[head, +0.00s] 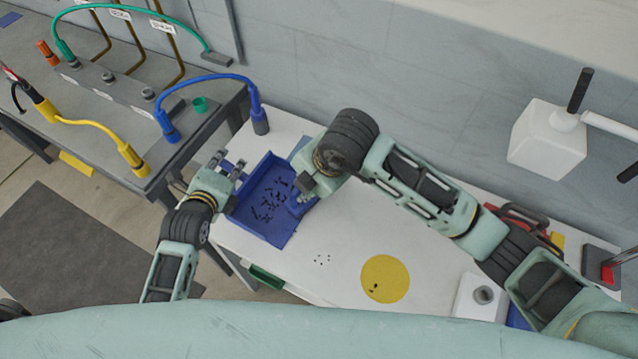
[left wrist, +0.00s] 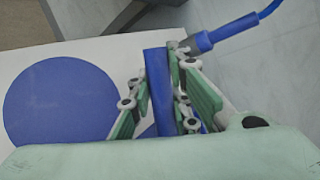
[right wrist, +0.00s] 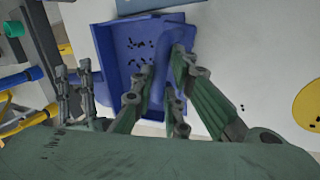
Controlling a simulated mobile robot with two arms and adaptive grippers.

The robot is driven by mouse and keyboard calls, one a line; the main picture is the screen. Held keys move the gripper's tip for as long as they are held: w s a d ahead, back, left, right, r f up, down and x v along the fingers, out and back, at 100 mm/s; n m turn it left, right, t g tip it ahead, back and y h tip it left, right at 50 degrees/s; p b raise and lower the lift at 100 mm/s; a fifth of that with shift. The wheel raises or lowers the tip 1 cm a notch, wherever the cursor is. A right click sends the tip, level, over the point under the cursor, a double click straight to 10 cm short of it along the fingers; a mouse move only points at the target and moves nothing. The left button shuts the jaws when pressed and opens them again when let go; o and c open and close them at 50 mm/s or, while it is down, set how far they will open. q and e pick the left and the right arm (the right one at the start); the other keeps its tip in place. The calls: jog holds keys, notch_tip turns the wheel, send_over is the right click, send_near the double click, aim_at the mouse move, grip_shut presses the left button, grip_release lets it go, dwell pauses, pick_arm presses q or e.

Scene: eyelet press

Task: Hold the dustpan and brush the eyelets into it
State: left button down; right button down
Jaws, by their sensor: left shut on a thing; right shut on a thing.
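The blue dustpan (head: 249,219) is over the white table, with several small black eyelets (head: 268,207) lying in it; it also shows in the right wrist view (right wrist: 113,55). My left gripper (head: 232,172) is at its left edge. In the left wrist view its fingers (left wrist: 158,90) are shut on a blue bar (left wrist: 153,65), apparently the dustpan's handle. My right gripper (head: 305,185) is at the dustpan's right side, shut on a blue piece (head: 299,207), apparently the brush, mostly hidden by the fingers. More eyelets (head: 322,259) lie on the table, and a couple (head: 375,288) on a yellow disc.
The yellow disc (head: 388,272) is on the white table (head: 335,285). A blue disc (left wrist: 60,100) shows in the left wrist view. A grey bench (head: 110,60) with coloured hoses stands at left. A blue hose plug (head: 260,122) is behind the dustpan. A white-topped press (head: 547,140) stands right.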

jog(key=shift+w+a, duration=0.1)
jog(key=shift+a, duration=0.2)
jog(key=shift+r, duration=0.1)
jog(key=shift+r, duration=3)
